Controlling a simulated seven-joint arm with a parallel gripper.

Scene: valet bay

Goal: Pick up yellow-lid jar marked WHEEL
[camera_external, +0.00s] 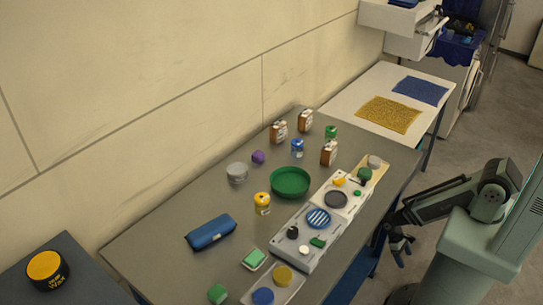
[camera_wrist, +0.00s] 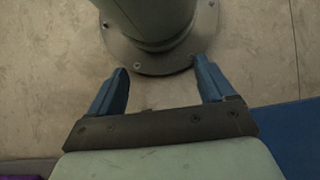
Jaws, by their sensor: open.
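A small jar with a yellow lid (camera_external: 262,203) stands upright on the grey bench, left of the green bowl; its label is too small to read. A larger dark tub with a yellow top (camera_external: 47,269) stands on a separate dark surface at the lower left; its yellow lettering is not clearly legible. My gripper (camera_external: 400,246) hangs beyond the bench's right edge, well away from both. In the wrist view my gripper (camera_wrist: 160,75) has its blue fingers spread apart with nothing between them. No jar shows in the wrist view.
Near the yellow-lid jar are a green bowl (camera_external: 290,170), a grey-lidded jar (camera_external: 237,173), a purple item (camera_external: 258,157) and a blue pouch (camera_external: 211,232). White trays (camera_external: 296,255) with small items line the bench's right side. Brown-and-white bottles (camera_external: 279,132) stand behind. Bare bench (camera_external: 160,255) lies left of the pouch.

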